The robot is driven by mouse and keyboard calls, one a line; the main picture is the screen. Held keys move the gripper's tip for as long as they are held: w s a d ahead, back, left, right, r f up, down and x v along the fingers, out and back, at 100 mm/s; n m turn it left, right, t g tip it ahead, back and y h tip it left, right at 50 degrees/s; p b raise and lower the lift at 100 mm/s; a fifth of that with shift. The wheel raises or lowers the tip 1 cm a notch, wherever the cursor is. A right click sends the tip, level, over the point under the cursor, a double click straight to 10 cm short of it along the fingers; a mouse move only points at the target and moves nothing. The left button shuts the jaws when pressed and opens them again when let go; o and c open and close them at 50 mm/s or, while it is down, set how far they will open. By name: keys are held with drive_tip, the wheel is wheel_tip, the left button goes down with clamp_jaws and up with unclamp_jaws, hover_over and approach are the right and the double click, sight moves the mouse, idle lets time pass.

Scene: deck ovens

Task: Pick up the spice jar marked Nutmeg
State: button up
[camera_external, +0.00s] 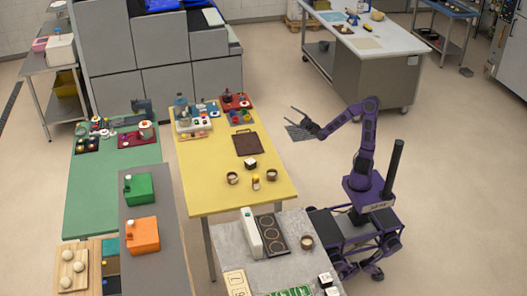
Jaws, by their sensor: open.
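A small jar (256,182) with a yellowish lower part stands upright near the front end of the yellow table (205,160). Its label is too small to read, so I cannot tell whether it is marked Nutmeg. Other small containers (204,112) stand at the table's far end, also unreadable. My gripper (291,119) is open and empty. It is in the air over the floor, just right of the yellow table and apart from the jar.
Two brown bowls (232,178) (271,174) flank the jar. A black-and-white box (250,163) and a dark brown board (247,143) lie behind it. A grey table (228,233) with a hob (272,232) stands in front.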

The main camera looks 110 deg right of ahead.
drive_tip(key=w+a+r+n+t+y+p, duration=0.25)
drive_tip(key=w+a+n, duration=0.25)
drive_tip(key=w+a, duration=0.3)
drive_tip(key=w+a+r+n+t+y+p, duration=0.25)
drive_tip(key=w+a+n, duration=0.3)
drive_tip(key=a, duration=0.45)
drive_tip(key=w+a+f+n+y+p, duration=0.1)
drive_tip(key=w+a+n+y, duration=0.1)
drive_tip(key=a, duration=0.4)
drive_tip(key=w+a+f+n+y+p, duration=0.2)
drive_tip(key=w+a+n, duration=0.1)
drive_tip(key=a, duration=0.3)
drive_tip(key=n+g+b, duration=0.2)
drive_tip(key=n+g, duration=0.5)
drive_tip(key=n, duration=0.6)
approach(256, 183)
drive_tip(key=s+r, duration=0.3)
drive_tip(key=shift+h, duration=0.4)
drive_tip(key=b+x, duration=0.1)
drive_tip(key=x, duration=1)
drive_tip(key=shift+w+a+r, duration=0.1)
drive_tip(key=shift+w, duration=0.25)
drive_tip(key=shift+b+x, duration=0.3)
drive_tip(key=shift+x, duration=2.25)
drive_tip(key=shift+s, duration=0.1)
clamp_jaws()
